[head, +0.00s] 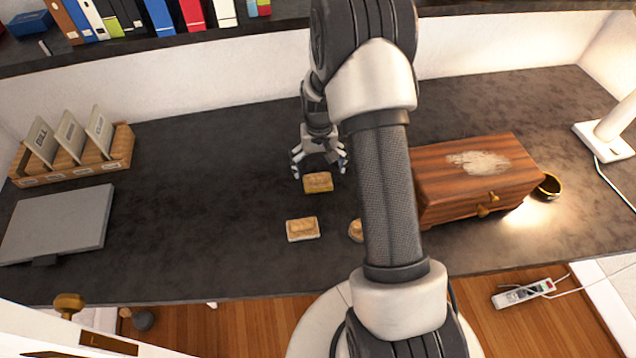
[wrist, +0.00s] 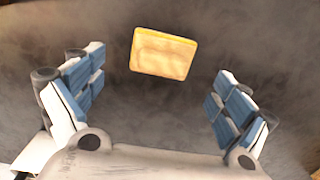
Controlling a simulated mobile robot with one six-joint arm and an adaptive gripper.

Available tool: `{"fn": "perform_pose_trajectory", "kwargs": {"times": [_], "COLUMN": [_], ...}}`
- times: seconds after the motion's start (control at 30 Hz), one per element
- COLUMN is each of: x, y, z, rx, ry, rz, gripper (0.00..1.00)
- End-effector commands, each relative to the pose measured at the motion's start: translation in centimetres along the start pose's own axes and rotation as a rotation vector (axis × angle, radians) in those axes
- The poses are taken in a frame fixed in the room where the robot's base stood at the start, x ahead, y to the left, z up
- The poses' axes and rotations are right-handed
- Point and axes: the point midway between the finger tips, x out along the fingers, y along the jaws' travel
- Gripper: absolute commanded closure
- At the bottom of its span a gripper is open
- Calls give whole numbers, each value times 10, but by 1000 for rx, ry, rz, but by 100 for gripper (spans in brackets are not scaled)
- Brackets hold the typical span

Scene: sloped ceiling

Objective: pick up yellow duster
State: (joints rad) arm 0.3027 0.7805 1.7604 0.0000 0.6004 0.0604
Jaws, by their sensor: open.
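The yellow duster (head: 318,183) is a small block with a yellow edge and a tan top, lying on the dark desk. My gripper (head: 320,164) is open and empty, above the desk just behind the duster in the head view. In the wrist view the duster (wrist: 163,53) lies ahead of the open fingers (wrist: 160,100), near the middle of the gap between them and apart from both. A similar block with a pale edge (head: 302,229) lies nearer the desk's front edge.
A wooden box (head: 470,180) with a pale patch on top stands right of my arm. A small round item (head: 356,230) is partly hidden by my arm. A grey laptop (head: 58,224) and a wooden file holder (head: 75,165) are at the left. The desk between is clear.

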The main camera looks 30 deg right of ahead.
Motion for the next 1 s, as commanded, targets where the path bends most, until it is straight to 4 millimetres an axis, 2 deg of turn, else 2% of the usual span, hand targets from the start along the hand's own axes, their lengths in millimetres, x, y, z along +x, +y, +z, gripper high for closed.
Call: {"fn": "perform_pose_trajectory", "kwargs": {"times": [0.33,0.6,1.0], "x": [47,50,50], "y": [-3,-3,-3], "z": [2,2,2], "rx": [0,0,0], "ry": [-2,0,0], "rz": [0,0,0], "gripper": [6,6,32]}}
